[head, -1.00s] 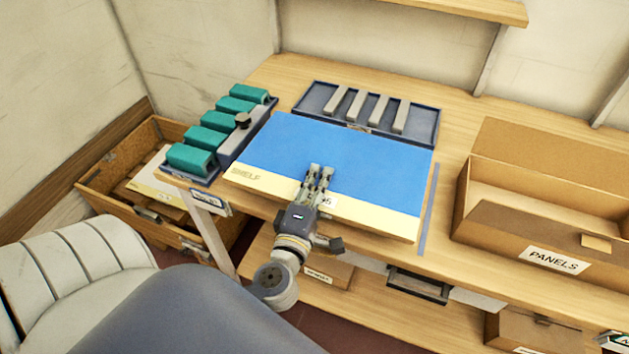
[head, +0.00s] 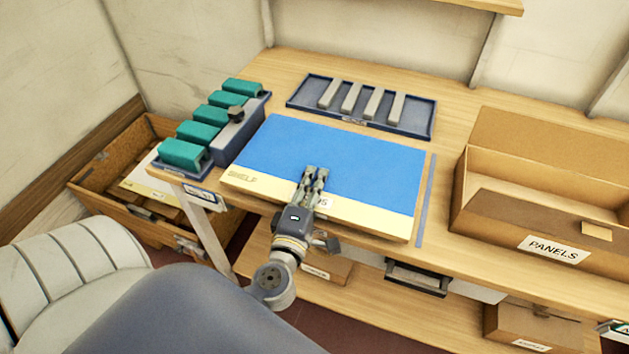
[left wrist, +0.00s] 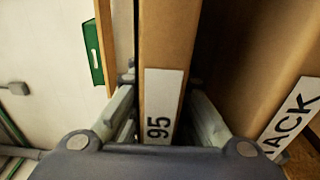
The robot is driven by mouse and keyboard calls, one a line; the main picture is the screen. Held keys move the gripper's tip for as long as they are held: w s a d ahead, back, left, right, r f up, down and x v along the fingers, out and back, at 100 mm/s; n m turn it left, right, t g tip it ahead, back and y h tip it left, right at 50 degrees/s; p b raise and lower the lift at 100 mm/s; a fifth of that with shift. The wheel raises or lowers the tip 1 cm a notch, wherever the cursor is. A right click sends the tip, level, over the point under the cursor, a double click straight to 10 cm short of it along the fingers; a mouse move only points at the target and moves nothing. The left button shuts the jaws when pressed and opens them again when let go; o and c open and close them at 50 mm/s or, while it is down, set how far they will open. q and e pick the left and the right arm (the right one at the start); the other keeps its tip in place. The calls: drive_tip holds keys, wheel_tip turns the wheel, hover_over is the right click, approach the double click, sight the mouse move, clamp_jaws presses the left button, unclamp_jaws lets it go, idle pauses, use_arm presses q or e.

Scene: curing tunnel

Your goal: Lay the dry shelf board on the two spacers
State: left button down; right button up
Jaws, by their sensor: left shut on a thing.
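The shelf board (head: 335,160) is a wide blue panel with a cream front strip marked SHELF. It lies roughly level over the worktop, and I cannot tell whether it touches anything below. My left gripper (head: 314,172) is shut on its front edge, near a small white number label. In the left wrist view the fingers (left wrist: 161,85) flank a brown edge with a label reading 95. Several grey bars (head: 350,97) lie in the blue tray (head: 420,133) behind the board. I see no spacers under the board; that area is hidden.
Teal blocks (head: 183,154) and a grey block with a dark knob (head: 240,120) stand left of the board. An open PANELS box (head: 500,215) stands right. A blue-grey strip (head: 427,200) shows beside the board. A wooden crate (head: 100,165) sits lower left.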

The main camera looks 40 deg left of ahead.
use_arm(q)
drive_tip(key=shift+f+b, duration=0.25)
drive_tip(key=shift+b, duration=0.05)
drive_tip(key=c, duration=1.5)
unclamp_jaws()
drive_tip(key=shift+f, duration=0.1)
drive_tip(key=shift+f, duration=0.1)
